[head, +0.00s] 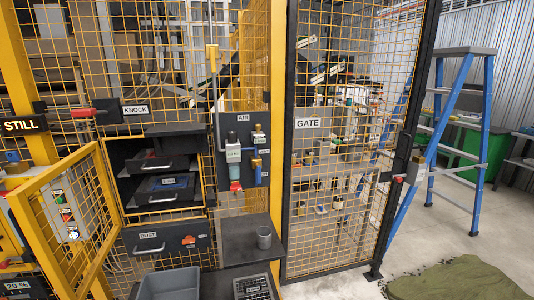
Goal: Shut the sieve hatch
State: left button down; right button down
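The hatch (102,178) is a yellow-framed wire mesh door at the left. It stands swung open toward me, away from the opening beside it. In the opening, a dark cabinet (187,131) holds two sieve drawers with pale handles, an upper one (142,165) and a lower one (181,193). A drawer labelled DUST (175,237) sits below them. Neither of my grippers shows in the head view.
A grey bin (168,284) and a small grey cup (264,237) stand on dark surfaces in front of the cabinet. A mesh gate (308,123) stands to the right.

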aim_at(28, 217)
jog(key=k+j, duration=0.1)
jog(key=j, duration=0.45)
jog(key=k+j, duration=0.1)
jog(key=j, duration=0.95)
jog(key=k+j, duration=0.15)
jog(key=j, duration=0.4)
jog(key=k+j, duration=0.1)
jog(key=j, duration=0.45)
jog(key=k+j, duration=0.1)
jog(key=j, duration=0.4)
